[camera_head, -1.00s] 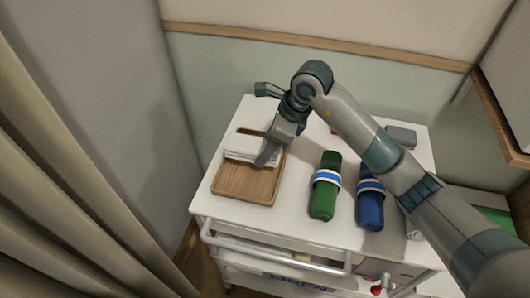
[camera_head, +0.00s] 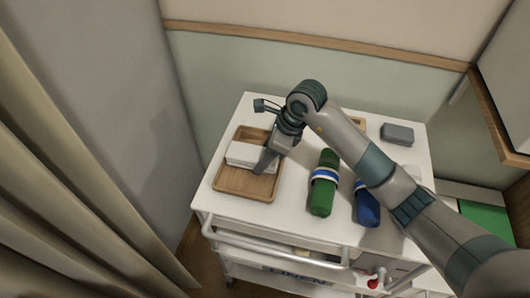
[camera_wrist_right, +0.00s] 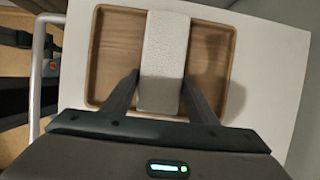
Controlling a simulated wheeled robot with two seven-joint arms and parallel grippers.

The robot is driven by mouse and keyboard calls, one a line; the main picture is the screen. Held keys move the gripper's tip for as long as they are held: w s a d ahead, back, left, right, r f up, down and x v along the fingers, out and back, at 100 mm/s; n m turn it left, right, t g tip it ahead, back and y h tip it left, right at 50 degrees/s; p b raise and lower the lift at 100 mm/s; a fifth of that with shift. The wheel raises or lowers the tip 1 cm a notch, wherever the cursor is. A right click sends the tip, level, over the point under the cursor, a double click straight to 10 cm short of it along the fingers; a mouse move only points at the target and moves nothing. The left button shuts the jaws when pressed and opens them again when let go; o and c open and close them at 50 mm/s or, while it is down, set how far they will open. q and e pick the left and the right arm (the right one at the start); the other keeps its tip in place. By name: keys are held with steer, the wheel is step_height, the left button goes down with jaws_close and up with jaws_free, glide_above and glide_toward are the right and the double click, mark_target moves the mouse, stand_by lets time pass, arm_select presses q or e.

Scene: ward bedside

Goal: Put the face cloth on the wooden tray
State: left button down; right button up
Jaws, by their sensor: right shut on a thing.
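The face cloth (camera_head: 244,154) is a white folded block. My right gripper (camera_head: 262,167) is shut on it, with one finger on each long side in the right wrist view, where the cloth (camera_wrist_right: 165,55) also shows. The wooden tray (camera_head: 243,186) is brown with a raised rim and lies on the left part of the white trolley top. The cloth is over the middle of the tray, within its rim as seen from above in the wrist view (camera_wrist_right: 213,55). I cannot tell whether it touches the tray floor. My left gripper is not in view.
A green bottle (camera_head: 322,200) and a blue bottle (camera_head: 367,209) with banded middles lie right of the tray. A grey box (camera_head: 397,133) is at the back right. My right arm passes above the bottles. A rail (camera_head: 280,250) runs along the trolley's front.

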steer(key=shift+f, duration=0.2)
steer(key=o, duration=1)
steer(key=shift+r, duration=0.1)
steer(key=shift+r, duration=0.1)
steer(key=shift+d+r, duration=0.1)
steer(key=shift+r, duration=0.1)
steer(key=p+v, duration=0.4)
steer(key=v, duration=0.6)
steer(key=shift+r+p, duration=0.15)
steer(key=shift+p, duration=0.2)
steer(key=shift+s+d+r, duration=0.1)
steer(key=shift+d+r, duration=0.15)
steer(key=shift+r, duration=0.35)
